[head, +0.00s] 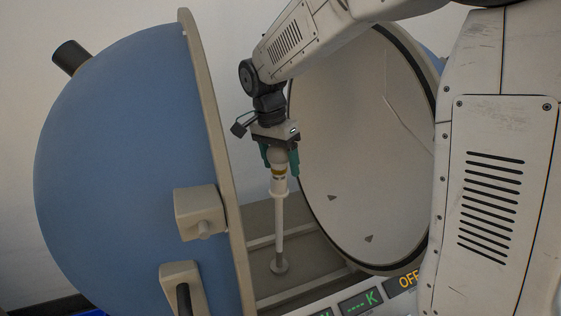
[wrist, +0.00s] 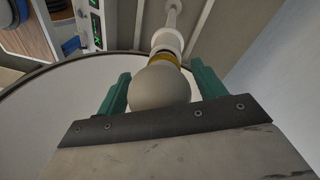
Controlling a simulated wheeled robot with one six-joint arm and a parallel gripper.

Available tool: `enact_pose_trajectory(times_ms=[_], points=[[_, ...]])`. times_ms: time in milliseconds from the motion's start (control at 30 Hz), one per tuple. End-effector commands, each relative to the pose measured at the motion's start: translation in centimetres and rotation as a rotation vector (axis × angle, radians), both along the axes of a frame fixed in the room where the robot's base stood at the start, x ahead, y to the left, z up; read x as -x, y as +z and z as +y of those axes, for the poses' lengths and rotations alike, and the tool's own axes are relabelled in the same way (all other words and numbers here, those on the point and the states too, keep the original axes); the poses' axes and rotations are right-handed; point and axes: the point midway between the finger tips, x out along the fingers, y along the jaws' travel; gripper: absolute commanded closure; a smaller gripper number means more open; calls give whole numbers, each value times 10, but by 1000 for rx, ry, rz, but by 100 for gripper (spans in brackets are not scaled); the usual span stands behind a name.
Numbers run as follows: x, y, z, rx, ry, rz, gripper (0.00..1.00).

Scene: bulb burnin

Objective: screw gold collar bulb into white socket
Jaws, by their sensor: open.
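The gold collar bulb (head: 278,160) stands upright with its collar end down at the top of the white socket (head: 279,186), which sits on a thin white post. Whether it is fully seated I cannot tell. In the wrist view the bulb's pale round glass (wrist: 160,88) shows, with the gold collar (wrist: 164,58) and the white socket (wrist: 168,40) beyond it. My gripper (head: 279,160) is above the socket, pointing down, its green fingers open on either side of the bulb's glass. In the wrist view the fingers (wrist: 160,90) stand apart from the glass with gaps.
A large blue sphere half (head: 125,165) with a beige rim stands to the left. The other half, with a pale interior (head: 350,150), is close behind at the right. A panel with a lit OFF display (head: 408,280) is at the bottom right.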

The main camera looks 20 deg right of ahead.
Motion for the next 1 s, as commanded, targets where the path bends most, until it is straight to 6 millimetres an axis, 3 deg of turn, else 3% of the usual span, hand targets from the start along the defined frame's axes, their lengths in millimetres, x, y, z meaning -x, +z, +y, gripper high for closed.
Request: enact_pose_trajectory(times_ms=[500,1000], points=[[-1,0,1,0,841,-1,31],[-4,0,1,1,1533,-1,31]])
